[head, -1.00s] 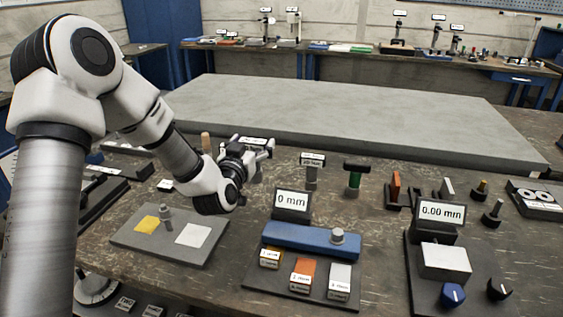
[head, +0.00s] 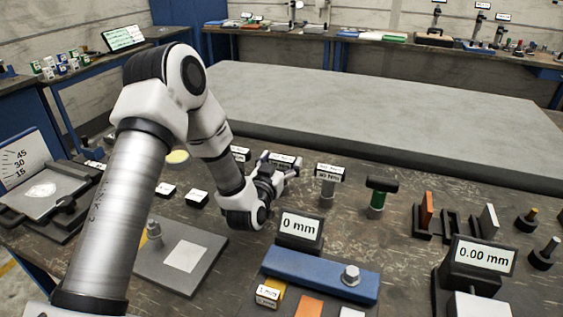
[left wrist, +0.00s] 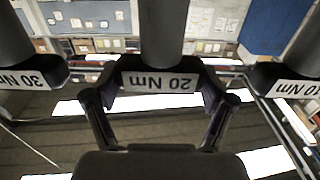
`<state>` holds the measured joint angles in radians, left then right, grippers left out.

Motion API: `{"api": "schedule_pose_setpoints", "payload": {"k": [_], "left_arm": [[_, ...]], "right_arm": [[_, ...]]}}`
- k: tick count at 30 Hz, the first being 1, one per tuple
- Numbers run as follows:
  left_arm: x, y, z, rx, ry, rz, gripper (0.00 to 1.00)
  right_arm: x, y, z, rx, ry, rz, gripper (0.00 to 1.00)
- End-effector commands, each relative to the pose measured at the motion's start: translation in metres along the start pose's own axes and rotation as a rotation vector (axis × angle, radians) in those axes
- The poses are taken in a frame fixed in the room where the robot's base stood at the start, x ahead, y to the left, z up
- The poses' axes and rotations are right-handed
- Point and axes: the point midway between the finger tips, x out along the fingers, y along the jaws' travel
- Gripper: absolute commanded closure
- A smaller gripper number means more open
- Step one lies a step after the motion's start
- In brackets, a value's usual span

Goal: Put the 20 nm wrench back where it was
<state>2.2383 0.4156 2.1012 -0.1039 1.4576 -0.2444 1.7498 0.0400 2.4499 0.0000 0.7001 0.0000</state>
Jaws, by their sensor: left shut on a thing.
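My left gripper (head: 284,174) is at the back middle of the bench in the head view, beside a labelled wrench (head: 328,180) that stands upright to its right. In the left wrist view my two fingers close around the 20 nm wrench (left wrist: 160,80), whose label appears upside down. A wrench labelled 30 Nm (left wrist: 30,78) shows at the left of that view and one labelled 10 Nm (left wrist: 295,85) at the right. The frames do not show clearly whether the held wrench rests in a holder. My right gripper is not in view.
A green-stemmed tool with a black top (head: 378,196) stands farther right. The 0 mm display (head: 300,230) and blue bar (head: 320,275) are in front of the gripper. A grey plate (head: 205,280) lies in front at the left. A large grey slab (head: 400,110) lies behind.

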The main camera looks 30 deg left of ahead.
Motion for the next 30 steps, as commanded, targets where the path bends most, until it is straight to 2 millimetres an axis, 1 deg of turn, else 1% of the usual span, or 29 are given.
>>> {"api": "schedule_pose_setpoints", "payload": {"k": [5,9,10,11,20,23,26,30], "left_arm": [[0.001,0.000,-0.002,0.000,0.004,0.000,0.81],[0.000,0.000,0.003,0.000,0.003,0.000,0.81],[0.000,0.000,0.002,0.000,0.001,0.000,0.07],[0.000,0.000,0.002,0.000,0.001,0.000,0.00],[0.000,0.000,0.002,0.000,0.001,0.000,0.00],[-0.001,0.000,-0.004,0.000,0.001,0.000,0.00],[-0.016,0.000,0.000,0.000,-0.002,0.000,0.00],[-0.046,0.000,0.001,-0.001,-0.003,0.001,0.00]], "right_arm": [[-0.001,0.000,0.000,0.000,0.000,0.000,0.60],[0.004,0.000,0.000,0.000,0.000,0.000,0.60],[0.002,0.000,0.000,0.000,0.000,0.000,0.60],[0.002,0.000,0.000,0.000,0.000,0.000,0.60],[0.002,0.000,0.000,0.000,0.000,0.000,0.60],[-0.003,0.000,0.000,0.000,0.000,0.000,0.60],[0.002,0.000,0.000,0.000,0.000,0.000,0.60],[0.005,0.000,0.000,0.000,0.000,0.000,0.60]]}}
